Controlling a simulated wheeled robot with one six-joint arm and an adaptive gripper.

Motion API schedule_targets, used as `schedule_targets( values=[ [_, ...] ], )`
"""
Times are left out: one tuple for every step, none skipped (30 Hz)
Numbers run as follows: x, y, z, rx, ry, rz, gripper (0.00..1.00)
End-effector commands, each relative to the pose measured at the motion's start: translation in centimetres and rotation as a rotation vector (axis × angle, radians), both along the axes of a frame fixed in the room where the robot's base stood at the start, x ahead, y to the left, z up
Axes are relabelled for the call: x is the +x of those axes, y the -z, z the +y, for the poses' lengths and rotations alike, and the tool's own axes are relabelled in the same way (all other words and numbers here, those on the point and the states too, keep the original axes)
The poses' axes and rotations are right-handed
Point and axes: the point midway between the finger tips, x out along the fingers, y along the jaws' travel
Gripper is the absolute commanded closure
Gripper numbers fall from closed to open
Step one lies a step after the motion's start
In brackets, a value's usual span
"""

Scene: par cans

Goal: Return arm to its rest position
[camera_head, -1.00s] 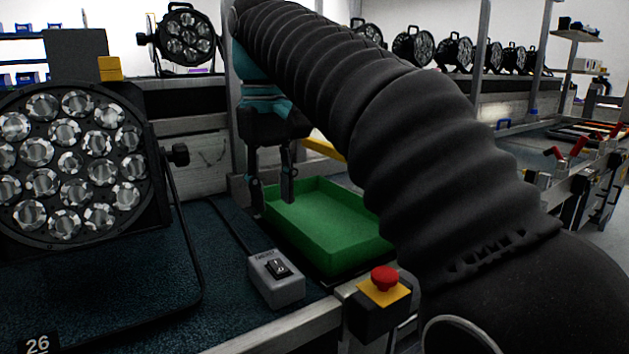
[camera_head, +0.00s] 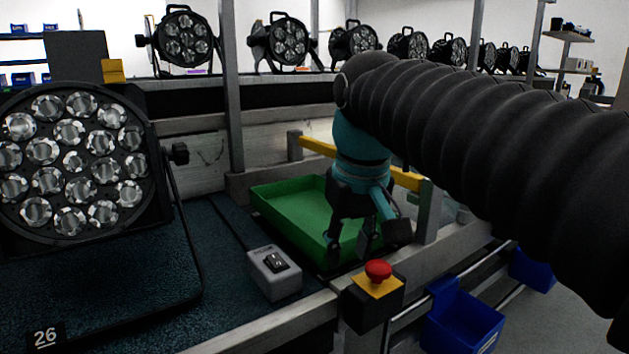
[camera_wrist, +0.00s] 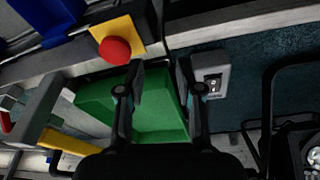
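My gripper (camera_head: 350,248) hangs from the teal wrist, pointing down, over the right part of the green tray (camera_head: 285,208). The black ribbed sleeve of my arm runs from the wrist to the right edge of the head view. In the wrist view the two fingers of my gripper (camera_wrist: 161,72) stand apart with nothing between them. The green tray (camera_wrist: 155,115) shows below and between them. The tray's visible floor is bare; its right end is partly hidden behind my gripper in the head view.
A grey switch box (camera_head: 274,273) and a red stop button (camera_head: 378,270) stand in front of the tray. A large par can (camera_head: 75,165) stands at left. A yellow bar (camera_head: 318,146) lies behind my gripper. Blue bins (camera_head: 462,322) hang at lower right. More par cans line the back shelf.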

Motion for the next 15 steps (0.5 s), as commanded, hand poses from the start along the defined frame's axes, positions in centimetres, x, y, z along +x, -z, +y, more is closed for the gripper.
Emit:
schedule_targets(
  values=[
    [-1.1,1.1,-1.4,0.008,0.033,-0.02,0.65],
    [-1.5,1.8,-2.1,0.013,0.05,-0.034,0.65],
    [-2.1,2.7,-2.9,0.019,0.07,-0.05,0.65],
    [-2.6,3.5,-3.5,0.023,0.087,-0.063,0.65],
    [-3.1,4.2,-4.1,0.027,0.103,-0.077,0.65],
    [-3.7,5.2,-4.9,0.033,0.124,-0.093,0.65],
    [-4.3,6.0,-5.4,0.036,0.14,-0.107,0.65],
    [-4.8,6.9,-6.0,0.04,0.158,-0.121,0.65],
    [-5.6,8.1,-6.7,0.045,0.18,-0.14,0.65],
    [-6.3,9.0,-7.2,0.047,0.198,-0.153,0.65],
    [-6.8,10.0,-7.7,0.051,0.214,-0.167,0.65],
    [-7.6,11.2,-8.3,0.055,0.236,-0.185,0.65],
    [-8.1,12.1,-8.8,0.058,0.252,-0.198,0.65],
    [-8.6,12.9,-9.1,0.06,0.265,-0.21,0.65],
    [-9.2,13.9,-9.5,0.062,0.283,-0.224,0.65]
  ],
)
